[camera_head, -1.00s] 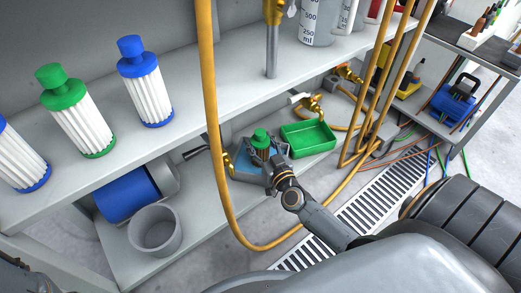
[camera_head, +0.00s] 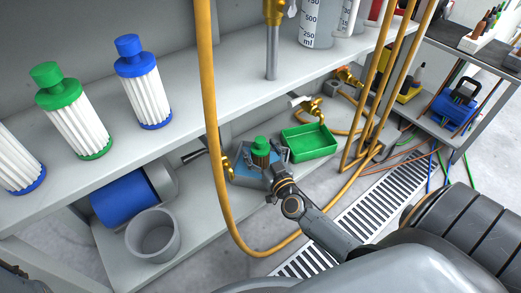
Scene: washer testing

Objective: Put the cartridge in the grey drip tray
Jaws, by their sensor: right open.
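A small cartridge with a green cap (camera_head: 261,146) and a darker body stands upright on the lower shelf. It appears to be inside the grey drip tray (camera_head: 243,180), which has a blue inside. My right gripper (camera_head: 276,164) is open, close beside the cartridge on its right. Its fingers partly cover the tray's right side, and I cannot tell whether they touch the cartridge.
A green tray (camera_head: 310,141) sits right of the grey tray. An orange hose (camera_head: 212,130) hangs in front of the shelf. A grey bucket (camera_head: 153,236) and blue cylinder (camera_head: 124,200) are at left. Larger white cartridges (camera_head: 145,92) stand on the upper shelf (camera_head: 200,105).

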